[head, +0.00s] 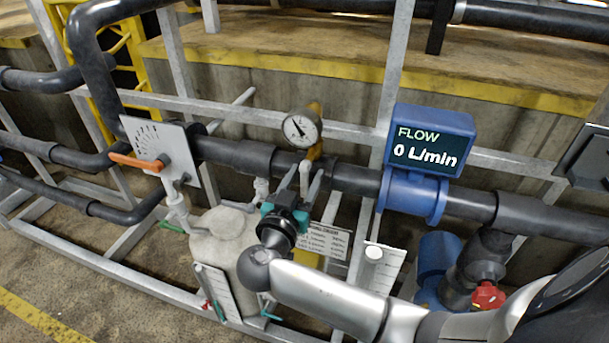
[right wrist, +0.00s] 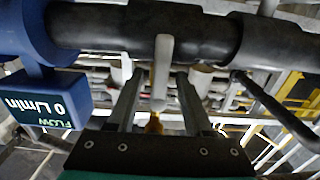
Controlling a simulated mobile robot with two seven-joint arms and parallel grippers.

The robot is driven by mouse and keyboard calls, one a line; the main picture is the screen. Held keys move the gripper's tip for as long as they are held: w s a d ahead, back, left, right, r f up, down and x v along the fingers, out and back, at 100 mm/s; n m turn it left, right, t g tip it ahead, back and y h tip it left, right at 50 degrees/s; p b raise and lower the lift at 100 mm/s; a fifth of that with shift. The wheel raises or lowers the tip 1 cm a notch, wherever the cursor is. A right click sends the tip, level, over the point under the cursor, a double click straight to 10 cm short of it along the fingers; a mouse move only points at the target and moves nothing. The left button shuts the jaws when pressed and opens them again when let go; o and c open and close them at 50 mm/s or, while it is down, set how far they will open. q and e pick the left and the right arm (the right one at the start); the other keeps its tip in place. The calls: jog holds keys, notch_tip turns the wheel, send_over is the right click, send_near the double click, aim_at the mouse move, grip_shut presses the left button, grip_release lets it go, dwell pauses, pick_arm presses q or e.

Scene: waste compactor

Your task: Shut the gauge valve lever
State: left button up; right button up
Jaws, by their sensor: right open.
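The pressure gauge (head: 302,128), a round white dial, stands above the dark horizontal pipe on a yellow fitting (head: 315,146). A short pale grey bar below the gauge, which looks like the gauge valve lever (head: 304,169), crosses the front of the pipe. In the right wrist view the lever (right wrist: 163,70) stands out against the black pipe. My right gripper (head: 302,179) is open, its two fingers on either side of the lever; contact cannot be made out. The gripper also shows in the right wrist view (right wrist: 157,82). My left gripper is out of view.
A blue flow meter (head: 430,140) reading 0 L/min sits right of the gripper. A panel (head: 150,140) with an orange lever (head: 137,162) is at left. A pale tank (head: 222,240) and hanging tags lie below. Grey frame rails (head: 250,116) surround the pipe.

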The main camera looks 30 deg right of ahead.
jog(key=shift+c, duration=0.3)
grip_shut()
dwell(1.1)
